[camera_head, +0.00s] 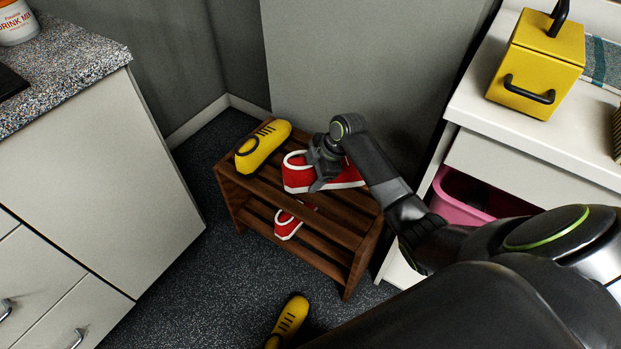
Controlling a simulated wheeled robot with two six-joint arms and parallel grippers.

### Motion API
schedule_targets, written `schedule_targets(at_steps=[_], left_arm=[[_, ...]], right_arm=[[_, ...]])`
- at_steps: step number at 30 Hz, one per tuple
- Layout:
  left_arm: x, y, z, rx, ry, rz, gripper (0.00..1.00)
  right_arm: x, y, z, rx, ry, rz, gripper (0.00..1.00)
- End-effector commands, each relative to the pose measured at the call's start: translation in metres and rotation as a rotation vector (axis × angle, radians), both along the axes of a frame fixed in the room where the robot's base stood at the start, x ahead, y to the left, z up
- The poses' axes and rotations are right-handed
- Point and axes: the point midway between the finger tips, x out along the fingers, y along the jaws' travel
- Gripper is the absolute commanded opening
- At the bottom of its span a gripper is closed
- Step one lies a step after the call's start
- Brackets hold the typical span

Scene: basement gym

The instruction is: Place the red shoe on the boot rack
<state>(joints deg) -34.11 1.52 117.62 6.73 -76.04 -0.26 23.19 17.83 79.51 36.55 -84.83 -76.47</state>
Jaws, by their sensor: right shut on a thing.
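The wooden boot rack (350,238) stands on the floor against the back wall, with slatted upper and lower levels. A red shoe with white trim (297,180) is at the top level, beside a yellow shoe (262,147) on its left. My right gripper (322,178) is shut on this red shoe from above; the gripper and arm hide part of it. I cannot tell whether the shoe's sole touches the slats. Another red shoe (288,224) sits on the lower level, partly hidden by the upper slats. My left gripper is not in view.
A yellow shoe (289,318) lies on the dark floor in front of the rack. A cabinet with a speckled top (80,62) stands left. A white unit (530,144) stands right, with a yellow box (537,62) on top and a pink bin (459,208) inside.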

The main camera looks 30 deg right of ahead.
Motion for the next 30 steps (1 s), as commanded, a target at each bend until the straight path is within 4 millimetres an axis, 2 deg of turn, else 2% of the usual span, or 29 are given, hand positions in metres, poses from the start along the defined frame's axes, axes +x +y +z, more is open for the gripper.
schedule_targets(at_steps=[1, 8, 15, 24, 25, 30], left_arm=[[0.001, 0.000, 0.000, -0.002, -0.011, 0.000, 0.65], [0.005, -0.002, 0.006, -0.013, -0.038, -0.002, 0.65], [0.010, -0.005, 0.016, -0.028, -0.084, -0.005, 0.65], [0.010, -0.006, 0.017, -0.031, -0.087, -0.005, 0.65], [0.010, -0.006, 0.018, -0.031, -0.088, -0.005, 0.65], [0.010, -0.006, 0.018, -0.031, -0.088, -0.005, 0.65]], right_arm=[[0.000, 0.000, -0.011, 0.000, 0.000, -0.001, 0.40], [0.000, 0.000, -0.029, -0.001, -0.002, 0.000, 0.39], [0.000, 0.000, -0.061, 0.000, -0.002, -0.001, 0.39], [0.000, 0.000, -0.062, -0.001, -0.002, 0.000, 0.39], [0.000, 0.000, -0.062, 0.000, -0.001, 0.000, 0.72], [0.000, 0.000, -0.062, 0.000, -0.001, 0.001, 0.92]])
